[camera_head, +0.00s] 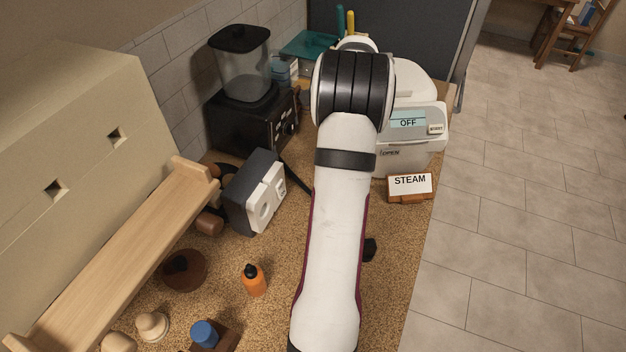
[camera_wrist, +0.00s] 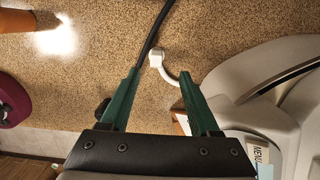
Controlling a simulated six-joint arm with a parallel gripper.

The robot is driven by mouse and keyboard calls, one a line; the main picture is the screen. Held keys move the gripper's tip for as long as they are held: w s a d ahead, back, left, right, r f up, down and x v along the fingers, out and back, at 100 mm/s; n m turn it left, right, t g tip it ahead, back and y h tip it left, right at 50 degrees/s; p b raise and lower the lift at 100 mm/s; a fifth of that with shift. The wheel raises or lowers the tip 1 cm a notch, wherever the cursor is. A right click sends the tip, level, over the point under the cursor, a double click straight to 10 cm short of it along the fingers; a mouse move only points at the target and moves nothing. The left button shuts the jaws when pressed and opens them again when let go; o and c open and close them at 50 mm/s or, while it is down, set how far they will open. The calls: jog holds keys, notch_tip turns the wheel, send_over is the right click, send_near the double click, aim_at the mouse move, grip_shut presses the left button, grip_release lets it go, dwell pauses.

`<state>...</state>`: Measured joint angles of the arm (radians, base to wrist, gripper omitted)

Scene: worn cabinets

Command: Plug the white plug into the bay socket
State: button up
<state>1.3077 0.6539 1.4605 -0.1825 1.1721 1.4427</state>
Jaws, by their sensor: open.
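In the wrist view a small white plug (camera_wrist: 156,58) lies on the speckled counter, with a curved white cord running right towards the white appliance. My gripper (camera_wrist: 161,74) is open, its two green fingers apart, and the plug shows in the gap just beyond the fingertips. I cannot tell the height between them. In the head view a dark grey box with a white socket-like face (camera_head: 265,205) stands on the counter left of my arm; it may be the bay socket. My arm hides the gripper and plug there.
The white appliance (camera_head: 405,155) reads OFF, with a STEAM sign (camera_head: 409,184) in front. A blender (camera_head: 243,95) stands behind the grey box. A black cable (camera_wrist: 155,30) runs close to the plug. An orange bottle (camera_head: 254,280) and wooden shelf (camera_head: 120,265) are nearer.

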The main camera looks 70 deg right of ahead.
jog(key=f, duration=1.1)
jog(key=shift+w+a, duration=0.15)
jog(key=shift+a, duration=0.15)
jog(key=shift+r, duration=0.1)
grip_shut()
